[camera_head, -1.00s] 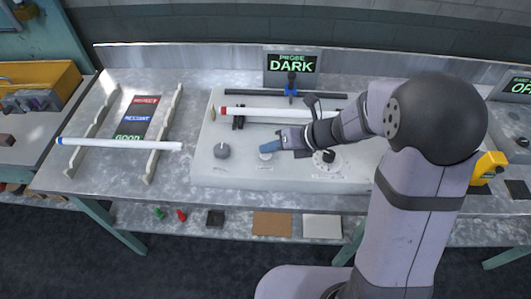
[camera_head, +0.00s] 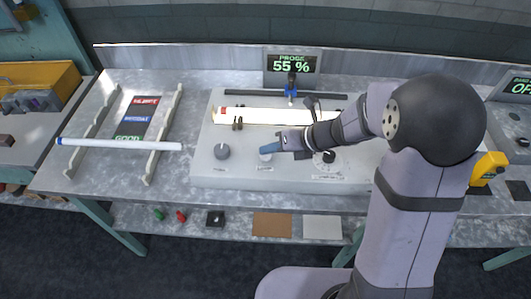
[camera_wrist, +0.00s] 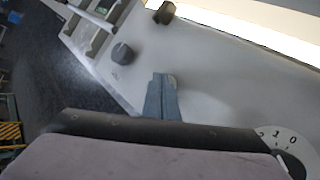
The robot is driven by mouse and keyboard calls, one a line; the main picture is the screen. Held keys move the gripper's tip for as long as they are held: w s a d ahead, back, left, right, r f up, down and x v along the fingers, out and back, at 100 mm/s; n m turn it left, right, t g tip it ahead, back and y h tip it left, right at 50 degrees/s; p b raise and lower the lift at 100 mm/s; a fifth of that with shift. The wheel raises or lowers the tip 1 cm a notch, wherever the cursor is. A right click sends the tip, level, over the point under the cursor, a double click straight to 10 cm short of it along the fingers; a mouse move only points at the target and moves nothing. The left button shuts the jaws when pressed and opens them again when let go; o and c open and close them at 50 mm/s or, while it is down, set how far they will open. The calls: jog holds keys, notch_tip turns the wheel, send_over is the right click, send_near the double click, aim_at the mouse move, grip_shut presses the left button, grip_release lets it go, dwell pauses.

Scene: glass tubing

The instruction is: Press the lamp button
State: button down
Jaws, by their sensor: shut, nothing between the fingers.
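The lamp button (camera_head: 265,156) is a pale round cap on the front of the light grey console (camera_head: 205,172). My gripper (camera_head: 266,150) is shut and empty, with its blue fingertips at the button. In the wrist view the shut fingers (camera_wrist: 161,78) cover most of the button, and a sliver of it (camera_wrist: 172,80) shows beside them. Whether they touch it I cannot tell. The tube on the console (camera_head: 270,117) glows bright white and has a red end. The probe display (camera_head: 292,64) reads 55 %.
A dark knob (camera_head: 222,151) is left of the button, and a numbered dial (camera_head: 325,157) is right of it. A blue probe clamp (camera_head: 291,88) stands behind the tube. Another white tube (camera_head: 120,144) lies across the sorting rack at left.

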aim_at(270, 156)
jog(key=shift+r, duration=0.1)
jog(key=shift+r+p, duration=0.6)
jog(key=shift+p, duration=0.2)
notch_tip(270, 156, up, 6)
jog(key=p, duration=0.6)
dwell(0.5)
